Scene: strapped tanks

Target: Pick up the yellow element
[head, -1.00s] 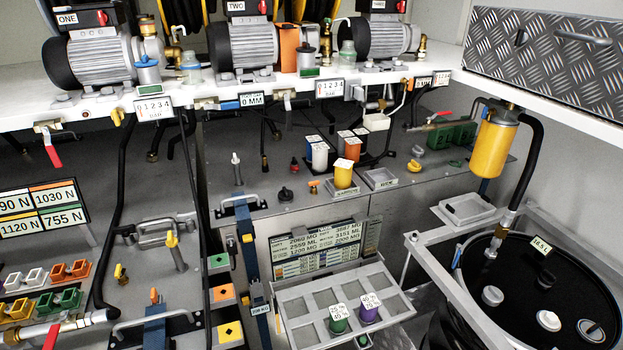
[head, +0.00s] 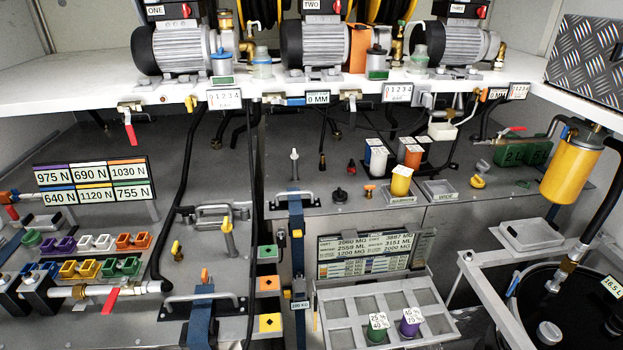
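Several things here are yellow, and I cannot tell which one the task calls the element. A yellow cylinder with a white label on top (head: 401,182) stands upright on a labelled holder (head: 401,200) on the grey bench. A larger yellow canister (head: 570,172) hangs at the right beside a black hose. Yellow double-cup pieces (head: 80,270) lie at the lower left. Neither of my grippers shows in the head view.
White, orange and dark cylinders (head: 378,160) stand close behind the yellow cylinder. An empty labelled holder (head: 438,190) is to its right. A grey compartment tray (head: 342,308) holds a green (head: 376,328) and a purple cylinder (head: 411,322). Pumps (head: 180,47) line the white shelf above.

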